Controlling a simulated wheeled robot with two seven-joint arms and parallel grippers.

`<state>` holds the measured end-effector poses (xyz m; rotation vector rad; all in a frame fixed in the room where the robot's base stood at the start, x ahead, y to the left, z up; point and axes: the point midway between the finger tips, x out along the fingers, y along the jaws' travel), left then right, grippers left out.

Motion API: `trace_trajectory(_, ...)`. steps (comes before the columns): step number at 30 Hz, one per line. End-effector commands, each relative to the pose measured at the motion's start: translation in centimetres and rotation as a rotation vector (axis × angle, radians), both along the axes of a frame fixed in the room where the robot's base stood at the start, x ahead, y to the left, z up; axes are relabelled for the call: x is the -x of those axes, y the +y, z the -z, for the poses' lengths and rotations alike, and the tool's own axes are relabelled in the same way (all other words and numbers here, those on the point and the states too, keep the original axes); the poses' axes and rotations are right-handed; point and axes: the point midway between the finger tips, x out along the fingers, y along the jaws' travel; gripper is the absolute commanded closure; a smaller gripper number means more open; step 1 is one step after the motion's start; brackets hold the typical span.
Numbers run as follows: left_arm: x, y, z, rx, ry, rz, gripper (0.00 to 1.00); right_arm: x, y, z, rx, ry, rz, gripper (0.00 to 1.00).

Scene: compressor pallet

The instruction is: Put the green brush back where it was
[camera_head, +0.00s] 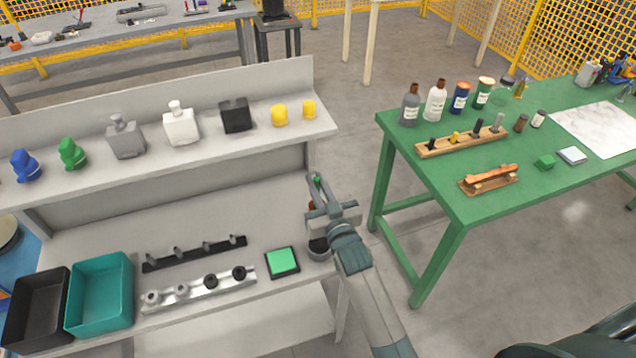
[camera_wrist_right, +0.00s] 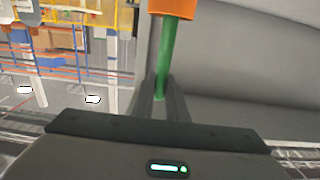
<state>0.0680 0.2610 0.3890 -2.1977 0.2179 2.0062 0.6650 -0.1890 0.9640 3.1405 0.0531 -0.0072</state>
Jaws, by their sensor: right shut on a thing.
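My right gripper (camera_head: 317,190) is at the right end of the grey shelf unit, above the lower shelf. It is shut on the green brush, whose green tip (camera_head: 317,178) shows between the fingers. In the right wrist view the brush's green handle (camera_wrist_right: 167,55) runs between the fingers (camera_wrist_right: 163,100) to an orange part (camera_wrist_right: 172,7) at the top edge. The rest of the brush is hidden or out of frame. My left gripper is not in view.
A green pad in a black frame (camera_head: 282,262) lies left of the cup. Black and silver racks (camera_head: 195,253) and teal and black bins are farther left. The upper shelf holds bottles and yellow pieces (camera_head: 279,116). A green table (camera_head: 460,205) stands at the right.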

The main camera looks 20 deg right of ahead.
Motion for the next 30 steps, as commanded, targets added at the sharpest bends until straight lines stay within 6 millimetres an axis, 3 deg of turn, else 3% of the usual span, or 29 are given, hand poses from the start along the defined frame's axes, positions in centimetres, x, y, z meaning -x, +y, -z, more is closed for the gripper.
trace_trajectory(13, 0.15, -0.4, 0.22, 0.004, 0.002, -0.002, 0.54, 0.04, -0.01, 0.35, 0.001, 0.0, 0.0, 1.0)
trace_trajectory(14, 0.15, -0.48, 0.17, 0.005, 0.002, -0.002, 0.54, 0.04, -0.01, 0.29, 0.001, 0.0, 0.0, 0.83)
trace_trajectory(16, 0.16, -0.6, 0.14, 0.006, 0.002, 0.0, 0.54, 0.04, -0.02, 0.25, 0.001, 0.0, 0.0, 0.69)
trace_trajectory(30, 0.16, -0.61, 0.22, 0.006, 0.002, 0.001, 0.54, 0.48, -0.04, 0.19, 0.001, 0.001, 0.0, 0.69)
